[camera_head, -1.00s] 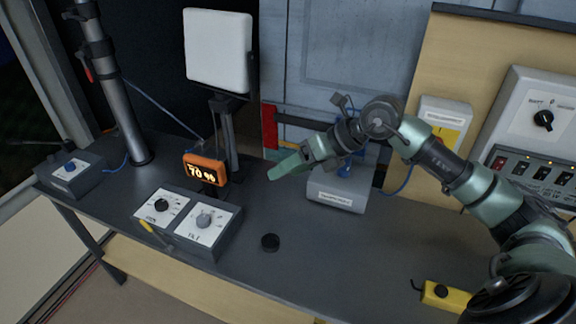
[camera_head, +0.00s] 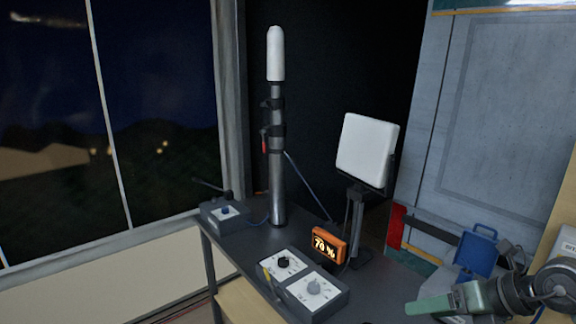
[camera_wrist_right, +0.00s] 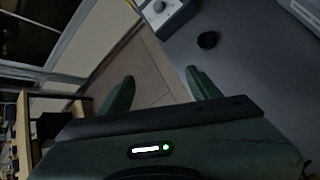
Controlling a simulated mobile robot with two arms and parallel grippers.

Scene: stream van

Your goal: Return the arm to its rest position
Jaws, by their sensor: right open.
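My right gripper (camera_head: 432,305) shows at the lower right of the head view, green, with its arm coming in from the right edge. In the right wrist view its two green fingers (camera_wrist_right: 158,88) stand apart with nothing between them. The gripper is above the dark bench (camera_head: 243,240), near its front edge. My left gripper is in neither view.
On the bench are a two-knob box (camera_head: 333,302), an orange display reading 70 % (camera_head: 327,244), a white panel on a stand (camera_head: 367,150), a mast (camera_head: 277,150), a small switch box (camera_head: 222,214) and a blue-lidded box (camera_head: 477,254). A black round piece (camera_wrist_right: 207,40) lies on the bench.

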